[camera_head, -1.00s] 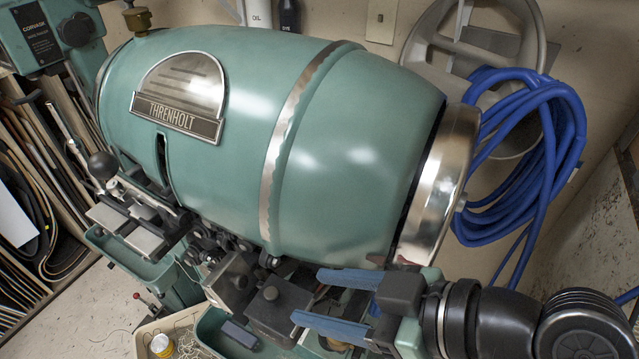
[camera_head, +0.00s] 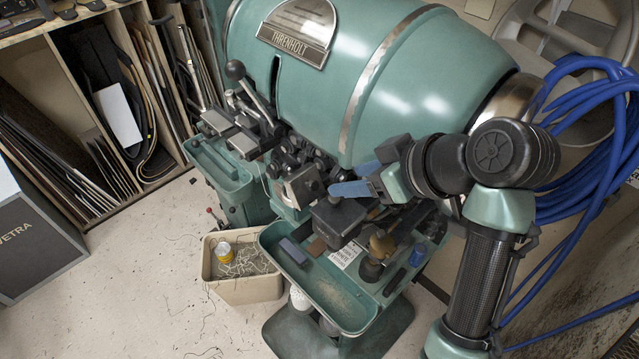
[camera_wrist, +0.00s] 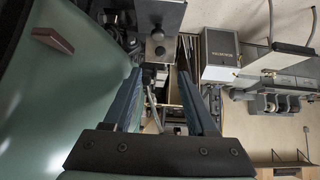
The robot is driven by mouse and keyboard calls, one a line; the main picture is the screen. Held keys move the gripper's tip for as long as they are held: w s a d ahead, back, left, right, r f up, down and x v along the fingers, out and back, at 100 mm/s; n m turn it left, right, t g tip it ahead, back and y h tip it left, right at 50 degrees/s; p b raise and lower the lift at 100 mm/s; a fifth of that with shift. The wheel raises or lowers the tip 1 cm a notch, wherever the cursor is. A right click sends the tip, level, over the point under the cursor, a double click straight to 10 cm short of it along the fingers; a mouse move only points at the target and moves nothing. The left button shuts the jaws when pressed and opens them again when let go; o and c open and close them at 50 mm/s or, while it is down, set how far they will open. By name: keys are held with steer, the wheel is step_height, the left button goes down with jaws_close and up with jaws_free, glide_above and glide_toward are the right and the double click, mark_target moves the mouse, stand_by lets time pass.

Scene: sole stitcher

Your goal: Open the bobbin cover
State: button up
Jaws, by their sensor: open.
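The sole stitcher (camera_head: 300,110) is a green barrel-shaped machine with a THRENHOLT plate. Under its belly sit a dark block with a small round knob (camera_head: 338,218) and a lighter metal box (camera_head: 299,186). I cannot tell for sure which part is the bobbin cover. My gripper (camera_head: 343,178) is open, its blue fingers pointing left beside the dark block, under the barrel. In the wrist view the fingers (camera_wrist: 160,75) are apart with nothing held between them.
A green tray (camera_head: 340,308) with small items is below my gripper. A beige bin (camera_head: 245,290) with scraps and a yellow-lidded jar stands left of it. A black-knobbed lever (camera_head: 236,70) sticks up at left. Blue hose (camera_head: 580,130) hangs at right. Floor at lower left is mostly clear.

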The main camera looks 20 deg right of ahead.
mark_target(314, 185)
steer(key=p+x, duration=0.3)
steer(key=x, duration=0.7)
steer(key=shift+w+a+f, duration=0.1)
steer(key=shift+w, duration=0.05)
jaws_close()
